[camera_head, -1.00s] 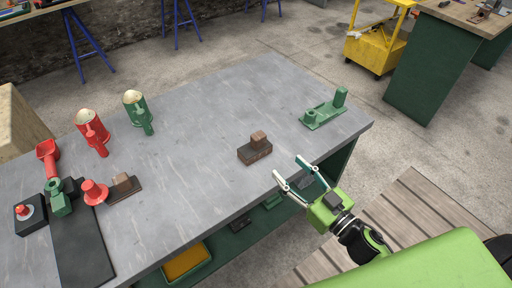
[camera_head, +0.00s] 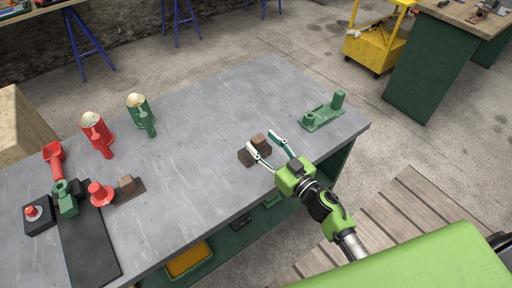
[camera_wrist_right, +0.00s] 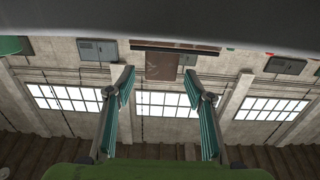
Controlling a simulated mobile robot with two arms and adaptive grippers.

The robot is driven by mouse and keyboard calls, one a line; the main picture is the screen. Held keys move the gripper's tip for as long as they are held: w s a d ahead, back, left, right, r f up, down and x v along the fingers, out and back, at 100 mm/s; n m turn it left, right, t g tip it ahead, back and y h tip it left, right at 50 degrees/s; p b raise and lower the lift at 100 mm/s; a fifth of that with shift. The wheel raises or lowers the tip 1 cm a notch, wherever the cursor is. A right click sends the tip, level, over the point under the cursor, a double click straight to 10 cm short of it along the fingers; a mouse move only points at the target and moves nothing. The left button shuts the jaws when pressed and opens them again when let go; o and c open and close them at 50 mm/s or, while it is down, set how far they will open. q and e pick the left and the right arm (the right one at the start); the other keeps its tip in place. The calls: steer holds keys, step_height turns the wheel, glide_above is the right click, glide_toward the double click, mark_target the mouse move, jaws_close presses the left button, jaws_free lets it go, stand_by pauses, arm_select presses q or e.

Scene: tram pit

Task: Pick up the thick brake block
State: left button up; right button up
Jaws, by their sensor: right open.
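The thick brake block (camera_head: 246,157), a dark brown base with a lighter brown block on top, sits on the grey workbench (camera_head: 205,130) right of its middle. My right gripper (camera_head: 261,139) is open, its two fingers pointing at the block from the front edge. In the head view the left finger overlaps the block and hides part of it; the right finger is at its right side. In the right wrist view, which looks upside down, the block (camera_wrist_right: 160,66) shows between the open fingertips; contact cannot be told. My left gripper is not in view.
A thinner brown block (camera_head: 128,190) lies at the left by a red knob part (camera_head: 100,194). Red (camera_head: 97,133) and green (camera_head: 142,114) cylinders stand behind. A green bracket (camera_head: 322,115) stands right of my gripper. The bench between is clear.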

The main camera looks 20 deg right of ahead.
steer(key=shift+w+a, duration=0.3)
steer(key=shift+w, duration=0.3)
jaws_close()
steer(key=shift+r, duration=0.15)
